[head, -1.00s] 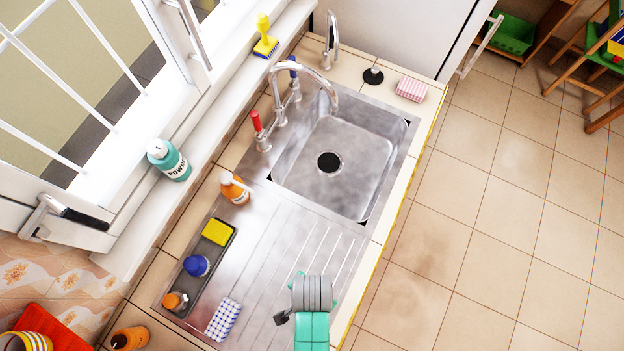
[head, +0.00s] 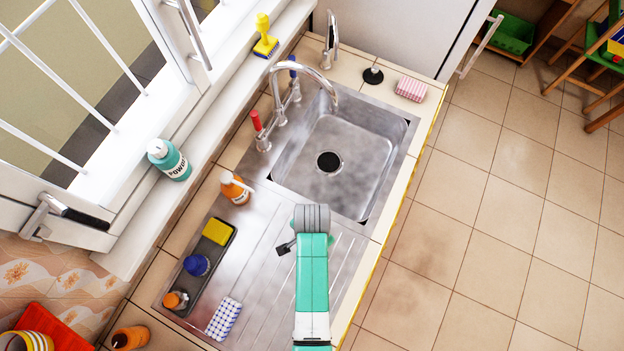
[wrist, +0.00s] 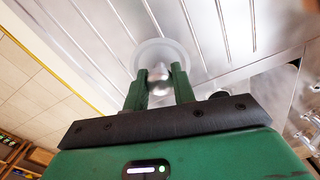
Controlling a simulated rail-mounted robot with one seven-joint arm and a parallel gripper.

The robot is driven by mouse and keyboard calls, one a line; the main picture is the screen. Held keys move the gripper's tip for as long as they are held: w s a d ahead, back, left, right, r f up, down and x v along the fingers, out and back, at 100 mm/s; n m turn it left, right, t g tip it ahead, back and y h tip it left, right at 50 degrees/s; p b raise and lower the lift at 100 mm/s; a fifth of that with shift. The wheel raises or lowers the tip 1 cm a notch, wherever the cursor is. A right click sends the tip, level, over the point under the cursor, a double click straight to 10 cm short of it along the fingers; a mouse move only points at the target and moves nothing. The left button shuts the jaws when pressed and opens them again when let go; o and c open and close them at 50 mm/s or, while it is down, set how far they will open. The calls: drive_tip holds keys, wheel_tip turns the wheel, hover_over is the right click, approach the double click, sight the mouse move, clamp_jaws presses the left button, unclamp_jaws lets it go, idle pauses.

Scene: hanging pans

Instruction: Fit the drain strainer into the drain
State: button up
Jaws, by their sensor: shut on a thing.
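My gripper (wrist: 159,82) shows in the wrist view, its two green fingers shut on the knob of the drain strainer (wrist: 153,49). The strainer is a pale round disc with a shiny metal knob, held beyond the fingertips. The drain (head: 329,162) is a dark round hole with a metal ring in the basin floor, up and slightly right of my arm's end. Nothing covers it.
The metal basin (head: 378,150) has raised walls. A curved faucet (head: 300,70) reaches over its far left side. An orange bottle (head: 236,188) and a tray (head: 190,275) with a sponge and bottles stand left of my arm. A checkered cloth (head: 224,318) lies on the drainboard.

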drive_tip(key=shift+w+f, duration=0.2)
drive_tip(key=shift+f, duration=0.7)
drive_tip(key=shift+w+f, duration=0.15)
drive_tip(key=shift+f, duration=0.7)
drive_tip(key=shift+f, duration=0.15)
drive_tip(key=o, duration=1)
wheel_tip(320, 180, up, 12)
drive_tip(key=shift+r+p, duration=0.2)
drive_tip(key=shift+p, duration=0.3)
